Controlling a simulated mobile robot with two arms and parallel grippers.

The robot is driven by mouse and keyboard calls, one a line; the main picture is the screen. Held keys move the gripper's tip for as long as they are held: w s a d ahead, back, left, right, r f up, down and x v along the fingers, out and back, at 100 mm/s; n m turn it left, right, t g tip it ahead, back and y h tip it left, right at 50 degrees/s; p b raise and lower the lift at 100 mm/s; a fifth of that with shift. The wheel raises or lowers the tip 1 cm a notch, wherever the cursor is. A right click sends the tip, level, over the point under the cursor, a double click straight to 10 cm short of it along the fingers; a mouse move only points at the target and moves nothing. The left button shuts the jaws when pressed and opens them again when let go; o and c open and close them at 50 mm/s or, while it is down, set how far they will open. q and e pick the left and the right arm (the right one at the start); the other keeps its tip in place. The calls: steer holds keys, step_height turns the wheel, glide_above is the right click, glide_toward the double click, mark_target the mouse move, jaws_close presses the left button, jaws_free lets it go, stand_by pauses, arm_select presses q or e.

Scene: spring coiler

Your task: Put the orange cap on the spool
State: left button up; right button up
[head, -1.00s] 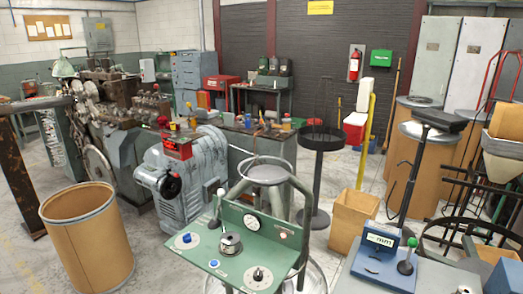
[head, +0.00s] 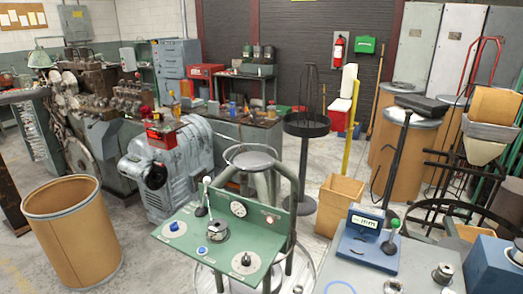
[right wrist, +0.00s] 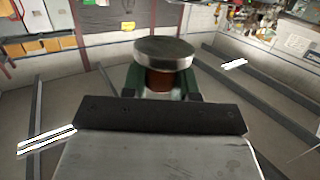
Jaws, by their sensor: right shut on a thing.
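In the right wrist view my right gripper (right wrist: 162,88) is shut on a round piece (right wrist: 164,50) with a flat dark-grey top and a bright rim. A rusty orange-brown part (right wrist: 160,80) shows under that top, between the dark green fingers. I cannot tell whether this piece is the orange cap, the spool or both. In the head view I cannot make out the orange cap or the spool for certain. A small metal cylinder (head: 443,272) stands on the grey table at the lower right. Neither of my grippers shows in the head view.
The grey table (head: 340,275) at the lower right bears a blue gauge (head: 362,238) and a blue box (head: 495,265).

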steer(key=w+a+r+n+g+y, duration=0.4)
steer(key=a+r+n+y, duration=0.5)
steer(key=a, duration=0.4)
steer(key=w+a+f+n+g+y, duration=0.3)
steer(key=w+a+f+g+y, duration=0.1)
steer(key=y, duration=0.1)
steer(key=shift+n+g, duration=0.3)
steer(key=shift+g, duration=0.1)
steer(key=shift+y, duration=0.3)
steer(key=shift+s+d+n+g+y, duration=0.2)
steer(key=shift+d+n+g, duration=0.3)
steer(key=shift+n+g, duration=0.4)
steer(key=shift+s+d+n+g+y, duration=0.1)
steer(key=shift+d+n+g+y, duration=0.4)
steer(key=shift+g, duration=0.65)
steer(key=shift+s+d+n+g+y, duration=0.15)
steer(key=shift+d+n+g, duration=0.35)
steer(key=shift+n+g, duration=0.5)
